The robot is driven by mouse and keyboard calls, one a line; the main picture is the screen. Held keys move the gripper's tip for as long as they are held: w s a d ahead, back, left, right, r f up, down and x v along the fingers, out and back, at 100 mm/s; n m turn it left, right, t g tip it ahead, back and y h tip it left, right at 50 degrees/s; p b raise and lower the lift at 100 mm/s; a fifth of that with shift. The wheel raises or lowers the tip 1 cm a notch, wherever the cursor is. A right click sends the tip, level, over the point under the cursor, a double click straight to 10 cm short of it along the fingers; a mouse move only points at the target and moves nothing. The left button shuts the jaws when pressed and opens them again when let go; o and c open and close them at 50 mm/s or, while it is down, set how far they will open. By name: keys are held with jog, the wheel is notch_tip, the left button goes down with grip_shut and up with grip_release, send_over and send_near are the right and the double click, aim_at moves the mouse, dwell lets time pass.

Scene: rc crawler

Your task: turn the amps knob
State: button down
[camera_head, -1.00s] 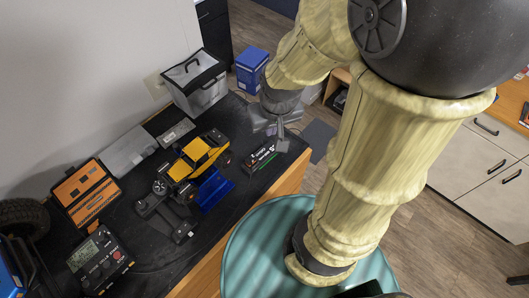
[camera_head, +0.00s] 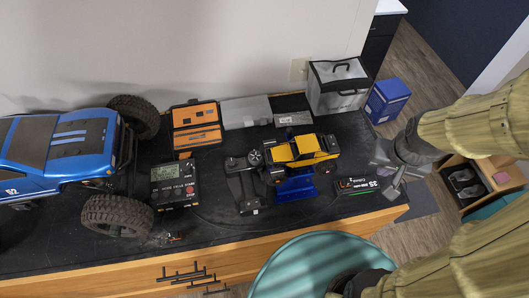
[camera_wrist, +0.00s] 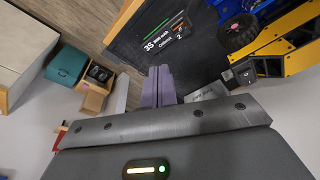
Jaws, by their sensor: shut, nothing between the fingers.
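The charger (camera_head: 174,184) is a dark box with orange sides, a grey lit screen and several small knobs (camera_head: 176,192) below the screen. It lies on the black bench mat beside the blue truck's wheels. The knob labels are too small to read, so I cannot tell which is the amps knob. My gripper (camera_head: 393,188) is at the far right end of the bench, well away from the charger. In the wrist view its two grey-purple fingers (camera_wrist: 160,72) are together and empty. The charger is not in the wrist view.
A blue truck (camera_head: 60,148) with big tyres fills the bench's left. An orange case (camera_head: 196,128), a yellow crawler (camera_head: 307,149), a blue tray (camera_head: 296,186), a black transmitter (camera_head: 244,182) and a black battery (camera_head: 357,185) lie around. Bare mat (camera_head: 225,228) shows along the front.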

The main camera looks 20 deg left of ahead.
jog(key=s+b+x, duration=0.2)
jog(key=b+x, duration=0.7)
jog(key=x, duration=0.1)
jog(key=shift+f, duration=0.45)
jog(key=shift+s, duration=0.1)
jog(key=c, duration=1.6)
grip_release()
jog(key=shift+o, duration=1)
jog(key=shift+a, duration=0.15)
